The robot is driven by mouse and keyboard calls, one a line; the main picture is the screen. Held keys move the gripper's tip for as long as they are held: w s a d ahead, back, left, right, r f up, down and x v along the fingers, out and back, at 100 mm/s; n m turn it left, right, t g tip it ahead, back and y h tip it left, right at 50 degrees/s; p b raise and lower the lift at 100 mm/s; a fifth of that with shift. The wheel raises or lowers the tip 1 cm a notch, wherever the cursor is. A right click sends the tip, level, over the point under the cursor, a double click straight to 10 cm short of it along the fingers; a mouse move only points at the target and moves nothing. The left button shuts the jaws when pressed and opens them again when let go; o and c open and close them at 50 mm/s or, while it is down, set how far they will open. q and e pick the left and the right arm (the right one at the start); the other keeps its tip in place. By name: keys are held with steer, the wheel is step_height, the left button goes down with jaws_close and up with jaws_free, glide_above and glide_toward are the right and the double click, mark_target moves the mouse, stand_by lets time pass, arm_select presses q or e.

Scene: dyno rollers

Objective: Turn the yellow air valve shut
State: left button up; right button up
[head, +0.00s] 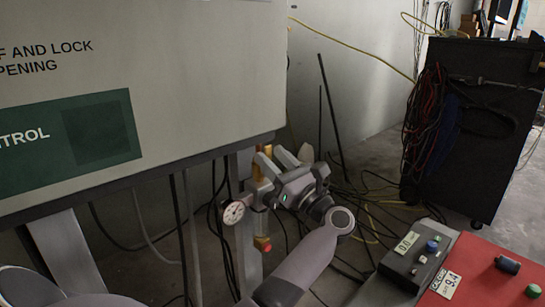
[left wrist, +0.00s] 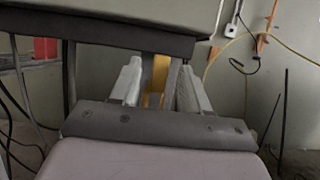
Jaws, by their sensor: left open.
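The yellow air valve (head: 262,166) shows below the edge of the big control panel, on a post with a round white gauge (head: 233,213) and a red knob (head: 263,244) under it. My left gripper (head: 275,162) is at the valve, with its fingers pointing toward it. In the left wrist view a yellow part of the valve (left wrist: 158,78) shows between the two open pale fingers, with a gap visible beside it. I cannot tell whether either finger touches it. The fingers and gripper body hide part of the valve. My right gripper is not in view.
The control panel (head: 200,60) overhangs just above and left of the gripper. Hanging cables and loose floor cables surround the post. A black cabinet (head: 475,125) stands at the right. A red console (head: 475,270) and a grey switch box (head: 414,262) are at the lower right.

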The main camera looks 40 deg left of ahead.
arm_select(q)
steer(key=shift+a+r, duration=0.15)
steer(key=shift+a, duration=0.25)
jaws_close()
